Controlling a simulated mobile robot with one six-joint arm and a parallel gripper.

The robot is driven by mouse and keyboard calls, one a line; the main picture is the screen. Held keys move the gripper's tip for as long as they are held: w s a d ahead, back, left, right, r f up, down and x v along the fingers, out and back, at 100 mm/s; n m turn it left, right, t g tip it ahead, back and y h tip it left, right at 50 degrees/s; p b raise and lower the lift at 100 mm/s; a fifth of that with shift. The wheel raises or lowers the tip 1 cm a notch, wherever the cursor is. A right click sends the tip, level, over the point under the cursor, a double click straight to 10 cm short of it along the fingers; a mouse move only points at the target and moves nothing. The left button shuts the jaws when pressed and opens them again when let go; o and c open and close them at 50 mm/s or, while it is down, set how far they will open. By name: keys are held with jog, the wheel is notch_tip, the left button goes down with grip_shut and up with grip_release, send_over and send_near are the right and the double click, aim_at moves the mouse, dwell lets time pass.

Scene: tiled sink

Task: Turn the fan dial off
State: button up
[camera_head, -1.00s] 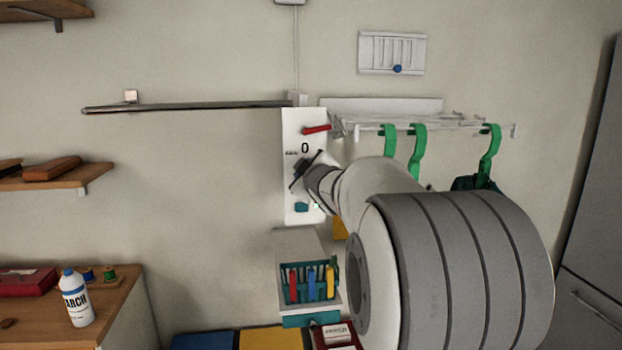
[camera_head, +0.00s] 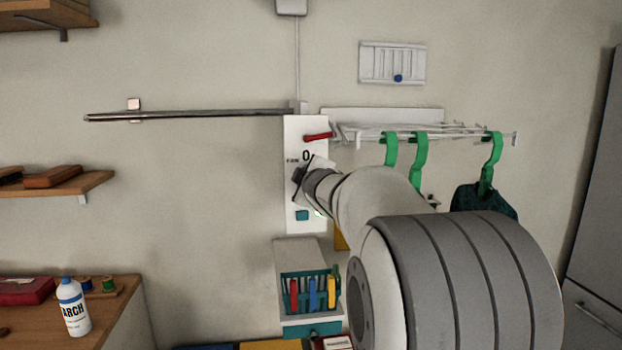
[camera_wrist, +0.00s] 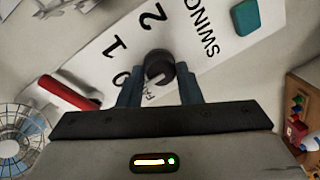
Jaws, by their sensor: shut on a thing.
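The fan dial (camera_wrist: 158,68) is a dark round knob on a white wall panel (camera_wrist: 95,62). The panel carries the marks 0, 1, 2 and the words FAN and SWING. In the wrist view my gripper (camera_wrist: 158,80) has one finger on each side of the dial and is shut on it. A pale mark shows on the knob's face, but I cannot tell which number it points to. In the head view my gripper (camera_head: 302,178) is at the middle of the panel (camera_head: 293,215) and hides the dial and most of the marks, except the 0.
A red lever (camera_head: 318,137) sits above the dial and a teal button (camera_head: 302,215) below it. A rack with green hangers (camera_head: 420,160) is at the right. A peg basket (camera_head: 310,292) hangs below. A caged fan (camera_wrist: 20,145) shows at the wrist view's left.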

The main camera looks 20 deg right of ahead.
jog(key=o, duration=1)
jog(key=v, duration=0.7)
jog(key=shift+s+a+p, duration=0.1)
jog(key=shift+s+p, duration=0.3)
jog(key=s+a+f+m+g+y, duration=0.1)
jog(key=s+a+f+m+g, duration=0.2)
jog(key=s+f, duration=0.5)
jog(key=s+a+f+m+g+y, duration=0.1)
jog(key=s+a+f+m+g, duration=0.2)
jog(key=s+a+f+g, duration=0.2)
jog(key=s+a+f+m+g+y, duration=0.1)
jog(key=s+a+f+m+g, duration=0.3)
jog(key=s+a+f, duration=0.4)
jog(key=shift+s+f+g, duration=0.2)
jog(key=shift+s+f, duration=0.65)
jog(key=shift+s, duration=0.25)
jog(key=shift+s+f+g, duration=0.2)
jog(key=shift+s+f, duration=0.6)
jog(key=shift+s, duration=0.25)
jog(key=shift+s+f+g, duration=0.2)
jog(key=shift+s+f, duration=0.65)
jog(key=shift+s, duration=0.25)
